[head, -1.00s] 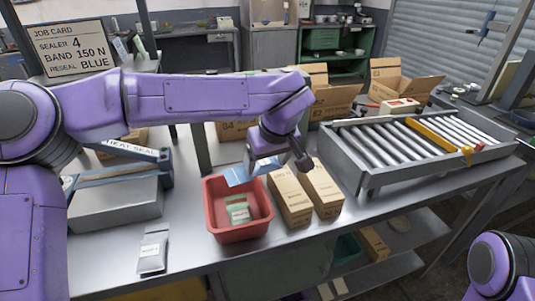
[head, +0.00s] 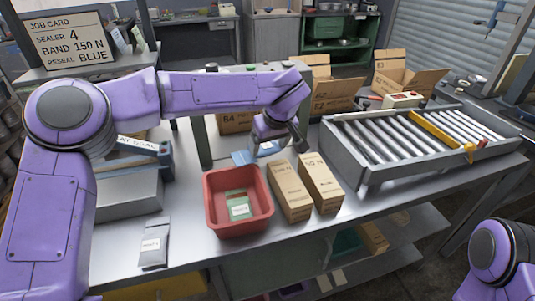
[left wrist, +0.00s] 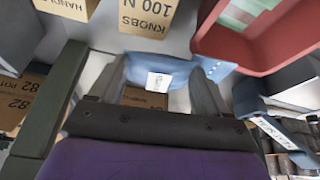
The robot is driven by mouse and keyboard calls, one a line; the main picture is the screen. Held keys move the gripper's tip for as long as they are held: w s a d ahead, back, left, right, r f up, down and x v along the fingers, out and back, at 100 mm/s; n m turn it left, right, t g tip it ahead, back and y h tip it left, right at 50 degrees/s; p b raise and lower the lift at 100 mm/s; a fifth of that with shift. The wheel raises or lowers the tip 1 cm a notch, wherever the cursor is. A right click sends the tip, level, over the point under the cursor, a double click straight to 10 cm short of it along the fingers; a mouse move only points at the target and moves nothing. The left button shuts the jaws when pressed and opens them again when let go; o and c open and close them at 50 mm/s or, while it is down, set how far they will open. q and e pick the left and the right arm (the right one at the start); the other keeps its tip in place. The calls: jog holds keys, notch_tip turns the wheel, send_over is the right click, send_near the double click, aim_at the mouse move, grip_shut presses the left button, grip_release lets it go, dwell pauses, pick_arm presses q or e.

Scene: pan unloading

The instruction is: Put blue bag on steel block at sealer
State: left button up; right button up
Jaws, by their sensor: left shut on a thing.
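The blue bag (head: 241,157) is in my left gripper (head: 272,152), held behind the red bin in the head view. The left wrist view shows the blue bag (left wrist: 168,78), with a white label, between the two fingers of the left gripper (left wrist: 155,88), which is shut on it. The grey steel block (head: 128,194) lies on the bench at the left, beside the blue-grey sealer (head: 150,147), which my left arm partly hides. The bag is apart from the block, to its right. Of my right arm only a purple part shows; its gripper is out of view.
A red bin (head: 240,229) holds green bags (head: 238,199). Two cartons (head: 290,192) (head: 321,182) stand to its right, with a roller conveyor (head: 420,140) beyond. A grey bag (head: 154,243) lies at the front left. A job card (head: 72,42) reads "RESEAL BLUE".

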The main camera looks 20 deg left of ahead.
pick_arm(q)
jog(key=w+f, duration=0.2)
jog(key=w+a+f+p, duration=0.1)
jog(key=w+f, duration=0.3)
jog(key=w, duration=0.1)
jog(key=shift+a+f+p, duration=0.35)
jog(key=shift+p, duration=0.05)
jog(key=shift+s+f+p, duration=0.15)
jog(key=shift+f+p, duration=0.6)
jog(key=shift+p, duration=0.5)
jog(key=shift+f, duration=0.55)
jog(key=o, duration=1.2)
jog(key=shift+c, duration=0.2)
